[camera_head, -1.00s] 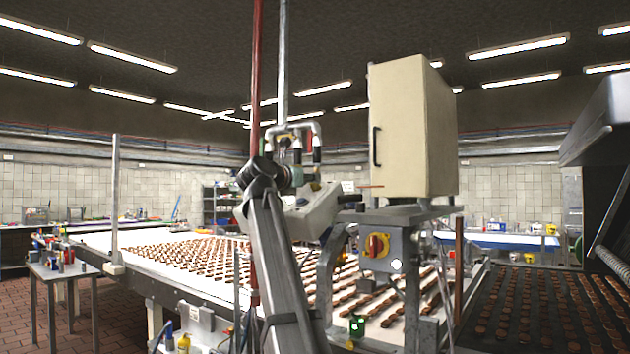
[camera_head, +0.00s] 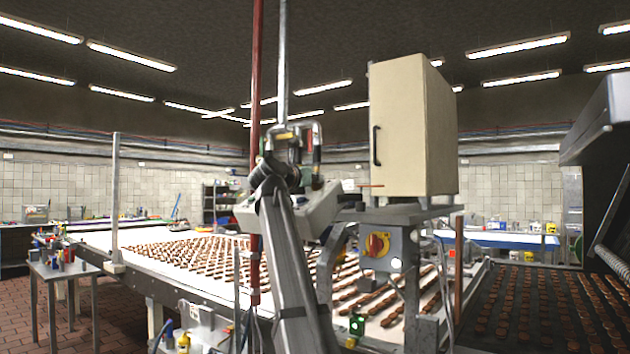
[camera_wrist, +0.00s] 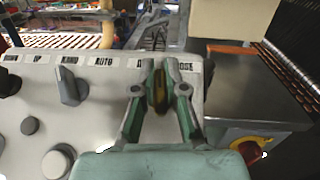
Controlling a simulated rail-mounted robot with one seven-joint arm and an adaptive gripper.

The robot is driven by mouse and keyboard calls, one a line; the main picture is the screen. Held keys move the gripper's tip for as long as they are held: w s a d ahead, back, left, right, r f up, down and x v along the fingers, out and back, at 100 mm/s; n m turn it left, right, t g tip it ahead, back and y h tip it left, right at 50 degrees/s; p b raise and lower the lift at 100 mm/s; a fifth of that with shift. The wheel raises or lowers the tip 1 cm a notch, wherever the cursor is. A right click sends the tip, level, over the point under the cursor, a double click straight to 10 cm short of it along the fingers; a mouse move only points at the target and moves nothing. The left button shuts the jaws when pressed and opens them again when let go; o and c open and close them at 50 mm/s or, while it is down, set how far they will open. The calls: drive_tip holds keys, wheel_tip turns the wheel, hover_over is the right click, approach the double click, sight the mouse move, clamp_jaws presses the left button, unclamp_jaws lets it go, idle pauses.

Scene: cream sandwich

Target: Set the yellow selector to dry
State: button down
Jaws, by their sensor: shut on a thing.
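The grey control panel (camera_wrist: 90,110) fills much of the wrist view, with labels along its far edge. AUTO is readable; the labels behind my fingers are partly covered. The yellow selector (camera_wrist: 160,96) stands on the panel, between my two green-grey fingers. My gripper (camera_wrist: 160,74) is shut on it from both sides. The selector appears to point roughly away from the camera, but its exact setting is hidden. In the head view the panel (camera_head: 325,212) shows as a pale tilted box, with my arm in front; the selector cannot be made out there.
A grey selector knob (camera_wrist: 70,86) and round buttons sit left of my gripper. A red-and-yellow switch (camera_head: 377,244) is on a grey box to the right. A tall cream cabinet (camera_head: 412,128) stands above it. The conveyor (camera_head: 150,242) carries rows of brown biscuits.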

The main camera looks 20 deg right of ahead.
drive_tip(key=shift+s+r+n+t+p, duration=0.1)
drive_tip(key=shift+n+t+p, duration=0.2)
drive_tip(key=shift+p, duration=0.3)
drive_tip(key=n+y+p, duration=0.1)
drive_tip(key=p, duration=0.1)
drive_tip(key=shift+r+t+p, duration=0.1)
drive_tip(key=shift+t+p, duration=0.2)
drive_tip(key=shift+p, duration=0.05)
drive_tip(key=n+t+y+p, duration=0.1)
drive_tip(key=n+p, duration=0.1)
drive_tip(key=p, duration=0.2)
drive_tip(key=shift+y+p, duration=0.35)
drive_tip(key=shift+y, duration=0.05)
drive_tip(key=n+t+y+p, duration=0.1)
drive_tip(key=p, duration=0.2)
drive_tip(key=shift+a+n+p, duration=0.1)
drive_tip(key=shift+n+p, duration=0.2)
drive_tip(key=shift+n, duration=0.1)
drive_tip(key=n+t+y+p, duration=0.1)
drive_tip(key=p, duration=0.1)
drive_tip(key=shift+f+p, duration=0.2)
drive_tip(key=shift+p, duration=0.2)
drive_tip(key=shift+w, duration=0.2)
drive_tip(key=c, duration=1.2)
unclamp_jaws()
